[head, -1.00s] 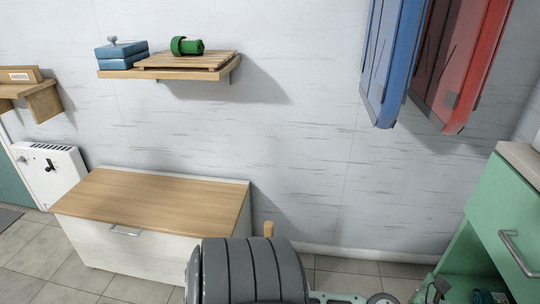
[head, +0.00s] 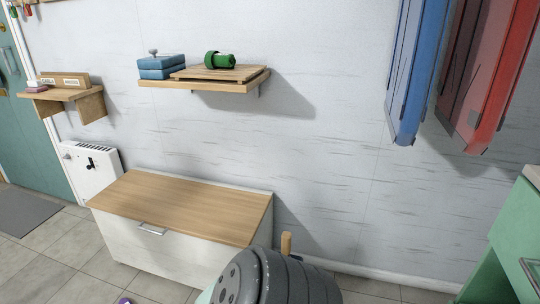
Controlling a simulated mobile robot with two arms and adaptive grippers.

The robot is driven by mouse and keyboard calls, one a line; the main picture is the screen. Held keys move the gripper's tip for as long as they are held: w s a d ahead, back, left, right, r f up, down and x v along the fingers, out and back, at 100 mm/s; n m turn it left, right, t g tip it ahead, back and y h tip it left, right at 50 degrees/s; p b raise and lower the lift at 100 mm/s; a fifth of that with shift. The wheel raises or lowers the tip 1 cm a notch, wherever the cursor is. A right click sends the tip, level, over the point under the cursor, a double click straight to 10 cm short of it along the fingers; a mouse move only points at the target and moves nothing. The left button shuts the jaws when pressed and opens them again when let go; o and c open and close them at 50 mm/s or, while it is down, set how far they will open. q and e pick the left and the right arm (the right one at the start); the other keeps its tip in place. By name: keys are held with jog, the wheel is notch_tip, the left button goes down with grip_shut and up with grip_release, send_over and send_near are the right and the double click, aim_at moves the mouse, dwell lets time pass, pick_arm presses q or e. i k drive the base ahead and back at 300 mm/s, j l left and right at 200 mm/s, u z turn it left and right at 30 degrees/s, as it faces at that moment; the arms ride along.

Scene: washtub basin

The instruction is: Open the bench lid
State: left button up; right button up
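The bench (head: 170,255) stands against the wall in the lower left of the head view, with a white body. Its light wooden lid (head: 185,205) lies flat and closed on top. A metal handle (head: 152,229) sits at the front, just below the lid's front edge. The bench's right front corner is partly hidden behind a dark grey ribbed drum shape. Neither of my grippers shows in the head view.
The dark grey ribbed drum shape (head: 290,278) stands in front of the bench's right end. A shelf (head: 205,87) with blue boxes (head: 160,68) hangs above. A white heater (head: 92,170) is to the left.

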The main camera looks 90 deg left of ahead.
aim_at(232, 217)
jog(key=u, duration=1.7)
